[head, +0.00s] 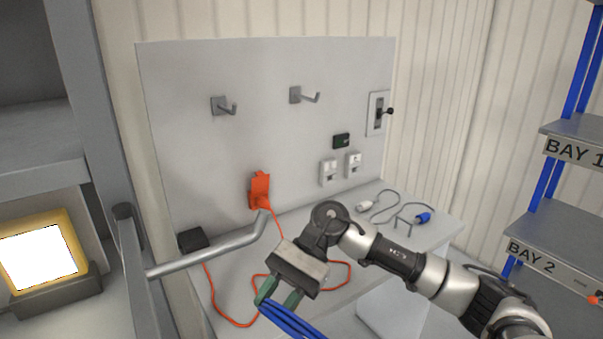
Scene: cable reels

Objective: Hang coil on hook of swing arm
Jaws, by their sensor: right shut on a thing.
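The swing arm (205,258) is a grey tube that reaches right from an upright post at the left. Its free end turns up into a hook (262,222). My right gripper (279,297) has green fingertips and points down, below and slightly right of the hook end. It is shut on the blue coil (295,325). Only the top of the coil shows; the rest is cut off by the bottom edge. The coil is apart from the hook in the picture. My left gripper is not in view.
A grey board behind carries two empty wall hooks (225,107) (305,95), sockets and a switch (378,113). An orange cable (225,318) lies on the white bench (345,295). A lit yellow lamp (42,255) is left; blue-framed shelves (572,222) are right.

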